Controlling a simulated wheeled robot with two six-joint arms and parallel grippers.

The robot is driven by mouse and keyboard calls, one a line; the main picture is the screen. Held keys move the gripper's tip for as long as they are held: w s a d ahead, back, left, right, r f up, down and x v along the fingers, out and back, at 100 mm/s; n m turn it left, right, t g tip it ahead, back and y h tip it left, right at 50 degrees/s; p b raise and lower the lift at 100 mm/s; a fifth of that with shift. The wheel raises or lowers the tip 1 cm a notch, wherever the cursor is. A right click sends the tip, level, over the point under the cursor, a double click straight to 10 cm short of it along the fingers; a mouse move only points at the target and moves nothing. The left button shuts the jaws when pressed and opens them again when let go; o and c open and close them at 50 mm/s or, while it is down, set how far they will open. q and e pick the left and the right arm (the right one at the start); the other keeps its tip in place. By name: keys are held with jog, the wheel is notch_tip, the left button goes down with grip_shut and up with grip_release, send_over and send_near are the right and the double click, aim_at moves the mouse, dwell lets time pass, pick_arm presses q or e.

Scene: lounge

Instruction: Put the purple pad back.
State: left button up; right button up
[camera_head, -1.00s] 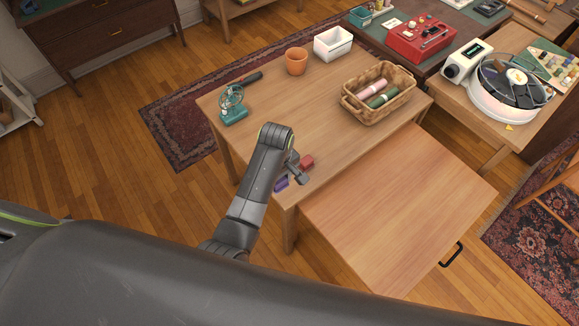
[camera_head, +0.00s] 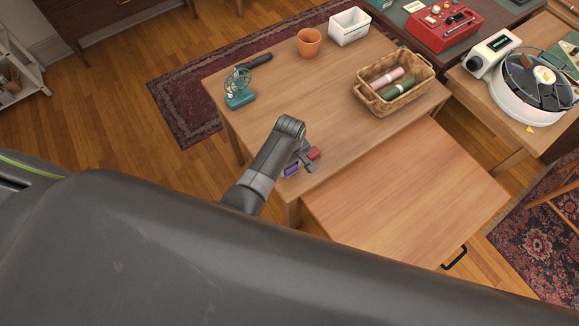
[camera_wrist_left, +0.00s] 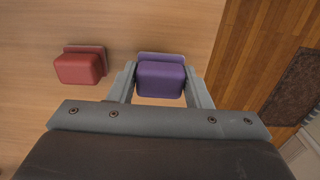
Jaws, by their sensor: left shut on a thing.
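The purple pad (camera_head: 291,171) is at the near left corner of the wooden table (camera_head: 335,110). In the left wrist view the purple pad (camera_wrist_left: 161,78) sits between the two fingers of my left gripper (camera_wrist_left: 160,84), which is shut on it. In the head view my left gripper (camera_head: 303,162) is partly covered by its own arm. A red pad (camera_head: 314,153) lies beside it on the table, and it shows left of the fingers in the wrist view (camera_wrist_left: 80,67). I cannot tell whether the purple pad touches the tabletop. My right gripper is not in view.
A wicker basket (camera_head: 371,96) holds a pink roll and a green roll. A teal fan (camera_head: 239,93), an orange pot (camera_head: 309,42) and a white bin (camera_head: 349,26) stand farther back. A wooden panel with a black handle (camera_head: 454,257) extends at the near right. The table's middle is clear.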

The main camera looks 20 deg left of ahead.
pick_arm(q)
jog(key=shift+f, duration=0.9)
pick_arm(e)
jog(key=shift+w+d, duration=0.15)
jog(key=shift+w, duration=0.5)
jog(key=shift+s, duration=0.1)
pick_arm(q)
jog(key=shift+f, duration=0.2)
jog(key=o, duration=1)
jog(key=shift+r, duration=0.1)
jog(key=shift+c, duration=0.2)
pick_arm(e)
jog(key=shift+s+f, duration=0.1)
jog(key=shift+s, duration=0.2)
pick_arm(q)
jog(key=shift+r, duration=0.4)
notch_tip(320, 180, up, 12)
jog(key=shift+f+p, duration=0.25)
jog(key=shift+p, duration=0.05)
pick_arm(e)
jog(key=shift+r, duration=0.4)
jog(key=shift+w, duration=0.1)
